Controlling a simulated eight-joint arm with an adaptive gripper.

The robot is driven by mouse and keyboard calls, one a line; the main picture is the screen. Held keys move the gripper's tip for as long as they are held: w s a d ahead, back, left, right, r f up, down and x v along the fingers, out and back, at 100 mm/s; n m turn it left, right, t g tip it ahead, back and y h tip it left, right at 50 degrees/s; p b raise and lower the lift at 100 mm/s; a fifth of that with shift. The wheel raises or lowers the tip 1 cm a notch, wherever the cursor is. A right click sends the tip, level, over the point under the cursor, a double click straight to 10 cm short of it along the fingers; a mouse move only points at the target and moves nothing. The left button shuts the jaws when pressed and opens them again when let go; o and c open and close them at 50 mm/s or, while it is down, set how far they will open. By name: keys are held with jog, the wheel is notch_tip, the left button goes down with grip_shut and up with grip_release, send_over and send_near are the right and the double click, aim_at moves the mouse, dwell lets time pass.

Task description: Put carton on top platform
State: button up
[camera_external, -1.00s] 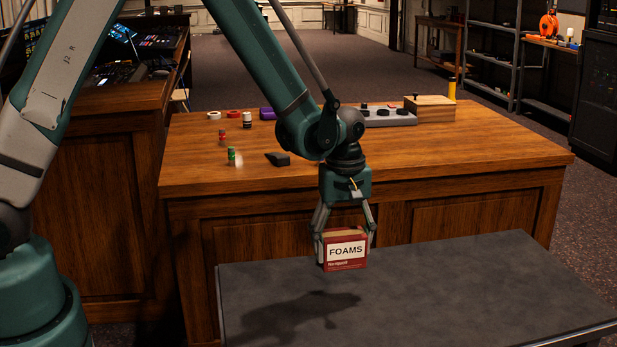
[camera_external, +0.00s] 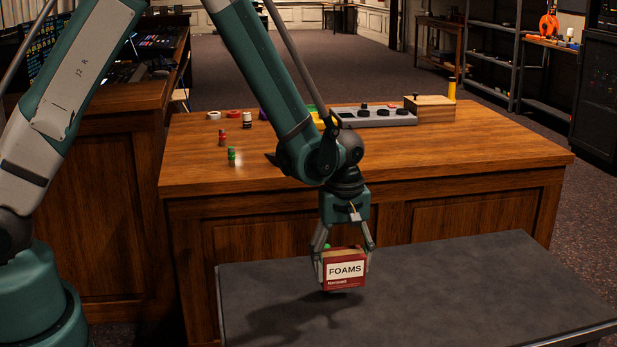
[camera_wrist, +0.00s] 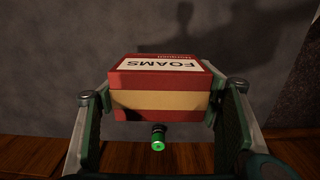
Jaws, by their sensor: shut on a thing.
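The carton (camera_external: 344,276) is a red box with a tan band and a white "FOAMS" label. My gripper (camera_external: 344,262) is shut on its sides and holds it nearly upright above the dark grey platform top (camera_external: 480,285). A shadow lies on that top to the left, and the carton seems clear of the surface.
A wooden desk (camera_external: 430,160) stands behind the grey platform. It bears a green bottle (camera_external: 231,156), a red bottle (camera_external: 222,137), a grey control box (camera_external: 375,117) and a wooden box (camera_external: 430,108). The platform's right part is clear.

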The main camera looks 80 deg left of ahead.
aim_at(343, 253)
jog(key=shift+f, duration=0.85)
jog(key=shift+f, duration=0.1)
jog(key=shift+f+b, duration=0.6)
jog(key=shift+f, duration=1.15)
jog(key=shift+f, duration=0.1)
jog(key=o, duration=0.9)
notch_tip(343, 253, up, 12)
jog(key=p, duration=0.2)
jog(key=shift+p, duration=0.3)
